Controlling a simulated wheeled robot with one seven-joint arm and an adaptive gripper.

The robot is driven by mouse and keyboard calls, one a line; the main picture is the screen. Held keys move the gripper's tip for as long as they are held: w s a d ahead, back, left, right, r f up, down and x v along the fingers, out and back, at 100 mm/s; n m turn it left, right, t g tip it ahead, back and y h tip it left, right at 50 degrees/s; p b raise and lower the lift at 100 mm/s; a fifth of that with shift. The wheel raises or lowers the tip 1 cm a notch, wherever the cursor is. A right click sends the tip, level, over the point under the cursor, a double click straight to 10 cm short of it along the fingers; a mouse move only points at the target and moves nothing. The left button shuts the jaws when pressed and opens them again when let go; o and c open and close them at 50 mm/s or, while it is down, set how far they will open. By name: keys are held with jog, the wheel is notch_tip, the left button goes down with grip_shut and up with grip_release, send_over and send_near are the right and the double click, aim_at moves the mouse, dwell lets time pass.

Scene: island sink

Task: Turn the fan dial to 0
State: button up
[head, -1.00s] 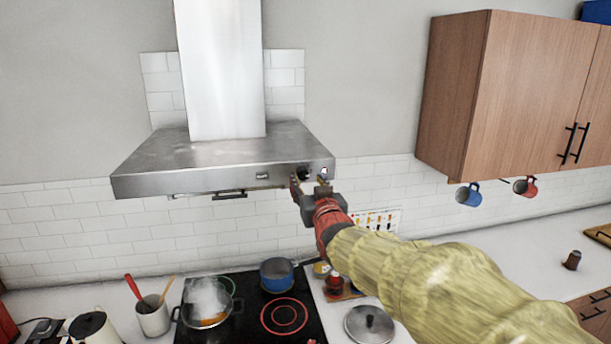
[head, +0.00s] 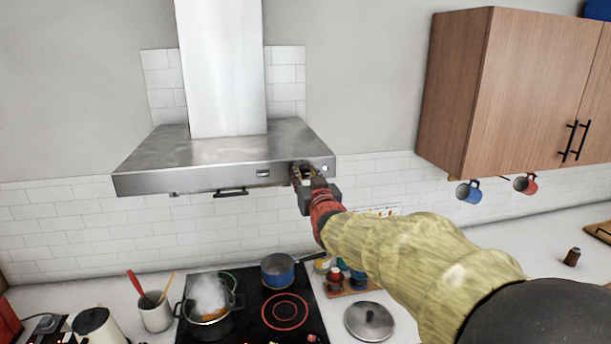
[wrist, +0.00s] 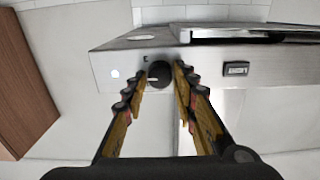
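The fan dial is a round black knob (wrist: 160,74) with a pale mark, on the front face of the steel range hood (wrist: 208,78). In the wrist view it sits between the tips of my gripper (wrist: 162,76). The fingers stand apart on either side of it, and I cannot tell whether either touches it. In the head view, my gripper (head: 308,176) is at the right end of the hood's front (head: 215,180), and its fingers mostly cover the dial. Any dial numbers are too small to read.
Below are a stove with a steaming pot (head: 207,308) and a blue saucepan (head: 278,272). A wooden cabinet (head: 470,95) hangs at right.

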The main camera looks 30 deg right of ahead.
jog(key=c, duration=0.6)
grip_shut()
jog(key=shift+f+n+b, duration=0.1)
jog(key=shift+n+b, duration=0.2)
jog(key=shift+b, duration=0.55)
jog(key=n+b, duration=0.1)
jog(key=b, duration=0.1)
jog(key=n+b, duration=0.2)
jog(key=b, duration=0.1)
jog(key=shift+a+f, duration=0.1)
jog(key=shift+f, duration=0.1)
jog(key=n+b, duration=0.5)
jog(key=b, duration=0.3)
jog(key=shift+b, duration=0.3)
jog(key=n+b, duration=0.3)
jog(key=n, duration=0.1)
jog(key=shift+r, duration=0.1)
jog(key=n+b, duration=0.1)
jog(key=n, duration=0.4)
jog(key=shift+n, duration=0.3)
